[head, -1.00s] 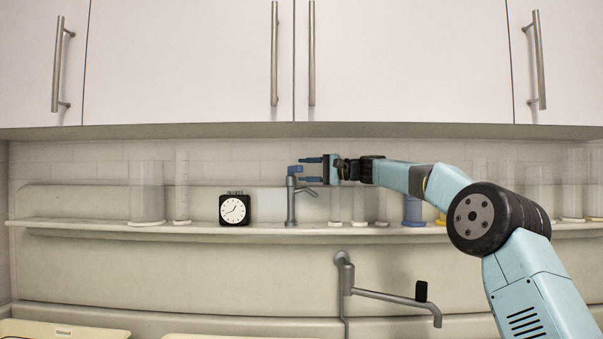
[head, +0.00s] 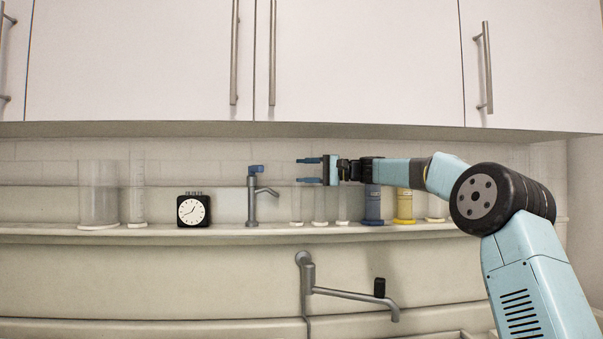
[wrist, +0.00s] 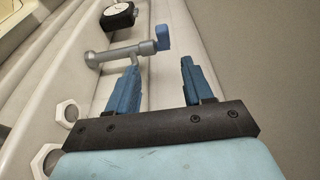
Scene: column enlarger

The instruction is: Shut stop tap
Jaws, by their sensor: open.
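The stop tap (head: 252,200) is a grey upright tap on the shelf, with a short spout to the right and a blue handle (head: 257,169) on top. My gripper (head: 308,171) is open and empty, to the right of the tap at about the handle's height, with a gap between in the head view. In the wrist view the tap (wrist: 120,53) lies beyond my fingertips (wrist: 160,65), and its blue handle (wrist: 163,38) is ahead of the space between them. Nothing is between the fingers.
A black clock (head: 193,210) and clear cylinders (head: 99,195) stand left of the tap. Small glasses, a blue cylinder (head: 372,203) and a yellow-based cylinder (head: 404,205) stand right, below my arm. A lower grey swing spout (head: 345,293) juts out. Cupboards (head: 355,60) hang above.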

